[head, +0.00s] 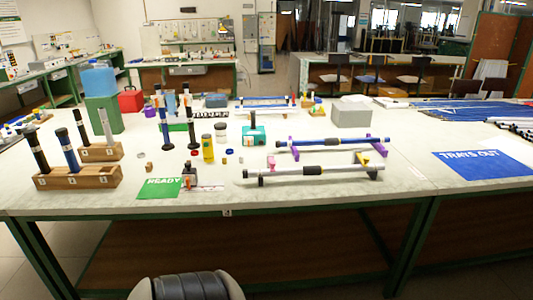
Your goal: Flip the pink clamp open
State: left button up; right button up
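The silver rod (335,170) with a dark sleeve lies across the front of the rack. A blue rod (345,142) with a black sleeve lies behind it. Neither of my grippers shows in the head view.
Wooden blocks (80,178) hold upright rods at the left. A green READY mat (160,188) lies near the front edge, a blue TRAYS OUT mat (485,163) at the right. A grey box (351,114) stands behind the rods. The front right table is mostly clear.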

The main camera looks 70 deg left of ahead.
aim_at(272, 163)
jog(key=u, duration=1.75)
